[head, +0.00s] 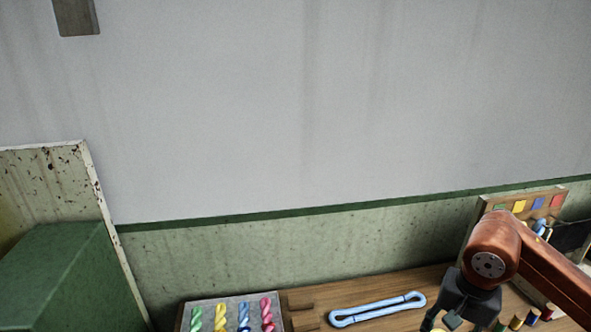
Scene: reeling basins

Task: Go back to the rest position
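My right arm comes in from the right, and its dark gripper (453,318) points down over the wooden table at the bottom of the head view. The fingertips run to the lower frame edge. A bit of something yellow shows beside them, and I cannot tell whether it is held. The opening of the fingers is not clear. My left gripper is not in view.
A light blue skein (377,309) lies on the wooden table (420,281), left of my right gripper. A grey tray (232,305) holds several twisted coloured skeins. Thread spools (532,316) and a board with coloured squares (535,203) are at right. A green box (65,275) is at left.

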